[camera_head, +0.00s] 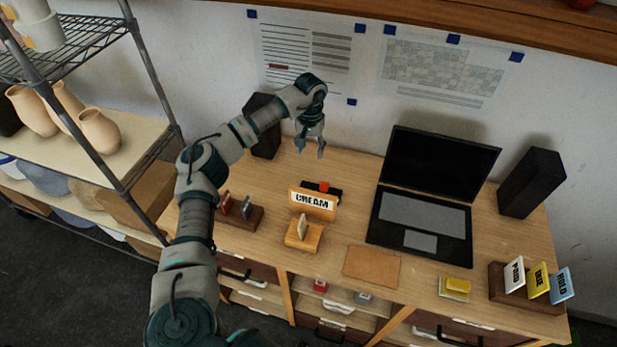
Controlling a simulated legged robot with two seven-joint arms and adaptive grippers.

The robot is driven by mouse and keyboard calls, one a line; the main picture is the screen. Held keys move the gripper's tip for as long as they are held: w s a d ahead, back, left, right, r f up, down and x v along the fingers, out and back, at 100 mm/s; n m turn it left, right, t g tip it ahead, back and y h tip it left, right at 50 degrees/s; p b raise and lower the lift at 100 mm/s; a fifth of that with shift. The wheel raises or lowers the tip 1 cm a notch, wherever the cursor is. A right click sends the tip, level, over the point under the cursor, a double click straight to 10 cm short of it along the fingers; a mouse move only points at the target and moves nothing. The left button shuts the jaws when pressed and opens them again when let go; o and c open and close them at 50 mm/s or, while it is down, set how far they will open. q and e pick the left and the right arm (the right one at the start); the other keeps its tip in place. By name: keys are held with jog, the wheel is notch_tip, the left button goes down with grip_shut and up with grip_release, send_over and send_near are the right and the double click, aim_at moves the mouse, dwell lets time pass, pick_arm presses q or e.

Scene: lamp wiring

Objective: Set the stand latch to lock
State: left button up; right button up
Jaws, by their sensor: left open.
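My left gripper (311,148) is open and empty, pointing down above the back of the desk, behind the sign marked CREAM. The CREAM sign (313,201) stands on the desk in a wooden holder. Just behind it lies a dark flat piece (334,193) with a small red-orange part (323,187) on top. In front of the sign is a small wooden block (304,240) with a pale upright piece (302,225). I cannot tell which of these parts is the stand latch, or read a lock mark. My right gripper is out of view.
An open laptop (420,229) sits right of the sign, between two black speakers (265,126) (533,182). A dark wooden holder (237,214) stands left. A brown mat (371,266), a yellow pad (456,286) and a card holder (512,290) line the front.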

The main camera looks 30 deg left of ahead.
pick_arm(q)
jog(key=shift+d+r+p, duration=0.15)
jog(key=shift+r+p, duration=1.25)
jog(key=shift+r, duration=0.65)
jog(key=shift+f, duration=0.1)
notch_tip(320, 180, up, 12)
jog(key=shift+a, duration=0.2)
jog(key=shift+w, duration=0.1)
